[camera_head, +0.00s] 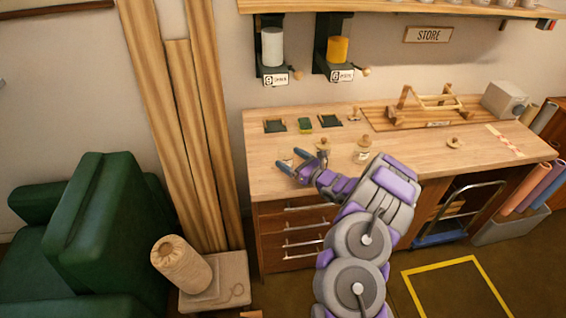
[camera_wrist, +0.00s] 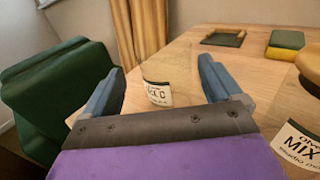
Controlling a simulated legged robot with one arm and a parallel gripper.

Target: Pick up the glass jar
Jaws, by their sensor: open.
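My gripper (camera_head: 294,161) is open over the left front part of the workbench; its two blue fingers also show in the wrist view (camera_wrist: 160,70). A clear glass jar (camera_head: 286,156) stands at the fingertips in the head view. In the wrist view its pale label (camera_wrist: 158,94) with dark letters shows between the fingers, and the glass itself can hardly be made out. I cannot tell whether a finger touches it. A second jar (camera_head: 362,151) with a wooden lid and a label reading "MIX" (camera_wrist: 300,146) stands to the right of my gripper.
A wooden rack (camera_head: 430,103) stands at the back right. A green armchair (camera_head: 95,235) is on the left.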

